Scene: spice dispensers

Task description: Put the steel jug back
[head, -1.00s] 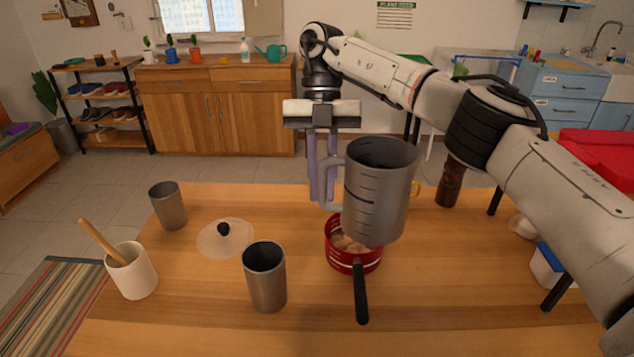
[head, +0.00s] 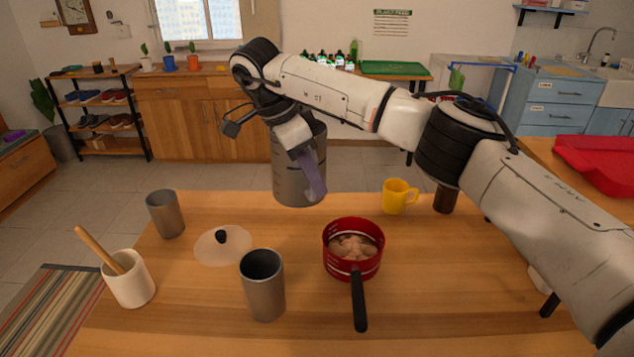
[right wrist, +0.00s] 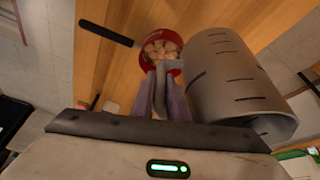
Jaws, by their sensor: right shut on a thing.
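The steel jug (head: 297,180) is a grey metal measuring jug with dark level marks. In the head view it is at the far edge of the table, partly hidden by my right gripper (head: 316,190). I cannot tell whether its base touches the table. My right gripper is shut on the jug's handle. In the right wrist view the fingers (right wrist: 170,95) pinch the handle, and the jug (right wrist: 240,85) is to their right. My left gripper is not in view.
A red saucepan (head: 353,262) holding pale pieces stands in front of the jug. Two steel cups (head: 263,285) (head: 166,214), a lid (head: 223,246), a white mortar (head: 130,283) with a pestle and a yellow mug (head: 398,197) are on the table (head: 430,270).

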